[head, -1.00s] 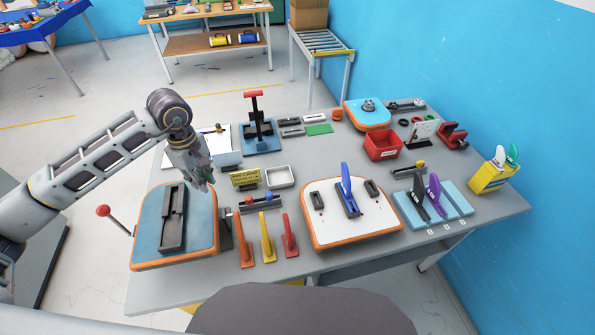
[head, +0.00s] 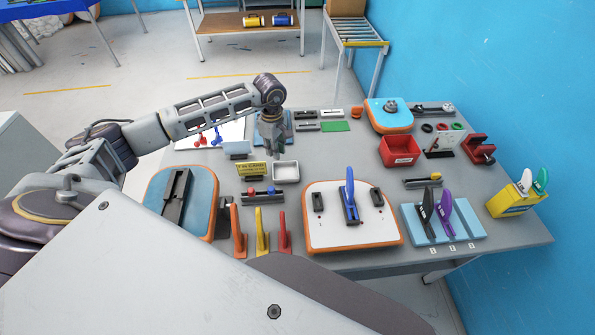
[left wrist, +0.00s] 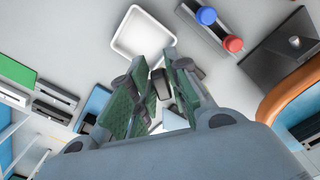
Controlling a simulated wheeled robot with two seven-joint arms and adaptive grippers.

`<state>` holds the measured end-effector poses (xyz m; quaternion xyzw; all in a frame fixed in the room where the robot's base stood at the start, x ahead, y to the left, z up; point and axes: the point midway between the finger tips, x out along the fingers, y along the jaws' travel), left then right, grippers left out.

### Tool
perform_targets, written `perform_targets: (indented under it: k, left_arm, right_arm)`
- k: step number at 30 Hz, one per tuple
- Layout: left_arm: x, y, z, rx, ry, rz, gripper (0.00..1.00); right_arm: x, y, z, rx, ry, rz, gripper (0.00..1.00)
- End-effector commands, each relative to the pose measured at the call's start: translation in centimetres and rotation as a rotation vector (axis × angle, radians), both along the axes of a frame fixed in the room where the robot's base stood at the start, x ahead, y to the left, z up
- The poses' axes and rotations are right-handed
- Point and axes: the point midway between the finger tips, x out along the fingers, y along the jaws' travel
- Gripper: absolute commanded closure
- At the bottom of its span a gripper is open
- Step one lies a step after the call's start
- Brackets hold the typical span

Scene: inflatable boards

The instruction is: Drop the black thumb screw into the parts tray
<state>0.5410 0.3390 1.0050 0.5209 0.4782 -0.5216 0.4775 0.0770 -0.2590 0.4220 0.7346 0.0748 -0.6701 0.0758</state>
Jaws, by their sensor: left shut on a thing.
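My left gripper (head: 275,153) is over the table, just behind the small white tray (head: 286,172) in the head view. In the left wrist view its green-padded fingers (left wrist: 158,72) are shut on the black thumb screw (left wrist: 160,84), which shows as a dark piece between them. The gripper hides the screw in the head view. The empty white tray also shows in the left wrist view (left wrist: 133,45), just beyond the fingertips. The screw is above the table, and its exact height over the tray is hard to tell. My right gripper is out of view.
A yellow sign (head: 251,169) stands left of the tray. A rack with red and blue knobs (head: 262,192) is in front of it. A red bin (head: 400,152) stands to the right, with clear grey table between. A white-topped board (head: 330,233) lies nearer.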

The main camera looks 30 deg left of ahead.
Motion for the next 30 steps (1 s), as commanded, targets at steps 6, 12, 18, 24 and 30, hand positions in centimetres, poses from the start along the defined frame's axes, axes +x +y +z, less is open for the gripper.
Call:
perform_targets:
  k: [6, 12, 18, 24, 30]
  left_arm:
    - [1.2, -0.1, -0.1, 0.0, -0.002, 0.029, 0.92]
    - [1.6, -0.4, -0.1, 0.0, -0.001, 0.05, 0.92]
    - [1.6, -0.3, -0.1, 0.0, -0.001, 0.052, 0.92]
    - [1.6, -0.3, -0.2, 0.0, -0.001, 0.052, 0.92]
    - [1.5, -0.3, -0.9, 0.0, 0.0, 0.052, 0.92]
  right_arm:
    - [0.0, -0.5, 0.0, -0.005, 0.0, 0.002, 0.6]
    - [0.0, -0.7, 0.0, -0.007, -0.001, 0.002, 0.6]
    - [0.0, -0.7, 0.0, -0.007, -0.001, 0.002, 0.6]
    - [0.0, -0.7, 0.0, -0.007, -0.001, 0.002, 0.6]
    - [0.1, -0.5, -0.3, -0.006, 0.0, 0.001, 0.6]
